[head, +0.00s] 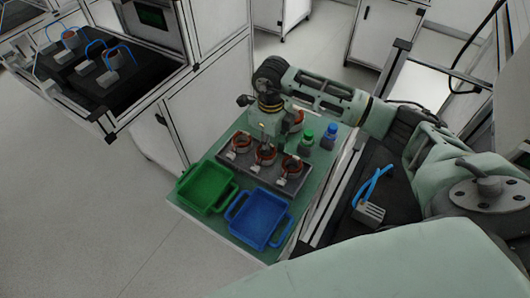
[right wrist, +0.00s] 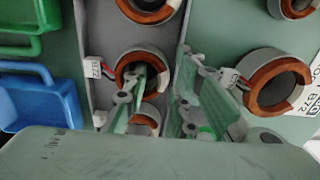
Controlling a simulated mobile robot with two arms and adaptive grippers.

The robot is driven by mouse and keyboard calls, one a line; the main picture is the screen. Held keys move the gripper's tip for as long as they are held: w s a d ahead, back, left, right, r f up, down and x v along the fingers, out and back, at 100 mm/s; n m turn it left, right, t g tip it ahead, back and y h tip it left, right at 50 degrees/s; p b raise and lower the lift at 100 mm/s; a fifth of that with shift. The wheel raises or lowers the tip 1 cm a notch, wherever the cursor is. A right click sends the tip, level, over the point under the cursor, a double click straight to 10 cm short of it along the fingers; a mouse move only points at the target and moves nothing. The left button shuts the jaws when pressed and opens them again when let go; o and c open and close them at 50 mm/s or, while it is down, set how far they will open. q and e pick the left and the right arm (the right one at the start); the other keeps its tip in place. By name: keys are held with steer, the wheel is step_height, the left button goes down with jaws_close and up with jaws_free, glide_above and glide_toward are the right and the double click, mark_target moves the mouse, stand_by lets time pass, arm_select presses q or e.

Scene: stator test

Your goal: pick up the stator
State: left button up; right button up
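Orange-and-grey ring stators stand in a grey tray (head: 262,181) on the green table; front ones include the left stator (head: 241,143), middle stator (head: 265,154) and right stator (head: 292,167). My right gripper (head: 265,138) points down over the tray, close to the middle stator. In the right wrist view its fingers (right wrist: 172,98) are apart, with no stator clearly held. The left finger overlaps the opening of one tray stator (right wrist: 127,63); the right finger is past the tray edge. Contact cannot be told. Another stator (right wrist: 275,80) sits outside the tray. My left gripper is not in view.
A green bin (head: 181,181) and a blue bin (head: 237,222) stand in front of the tray. A green-capped bottle (head: 308,137) and a blue-capped bottle (head: 329,136) stand to the right. A grey block with blue tubes (head: 370,212) lies on a dark surface further right.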

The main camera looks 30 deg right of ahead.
steer(key=c, duration=0.6)
jaws_close()
arm_select(q)
steer(key=shift+s+f, duration=0.1)
steer(key=shift+s, duration=0.65)
steer(key=shift+w, duration=0.15)
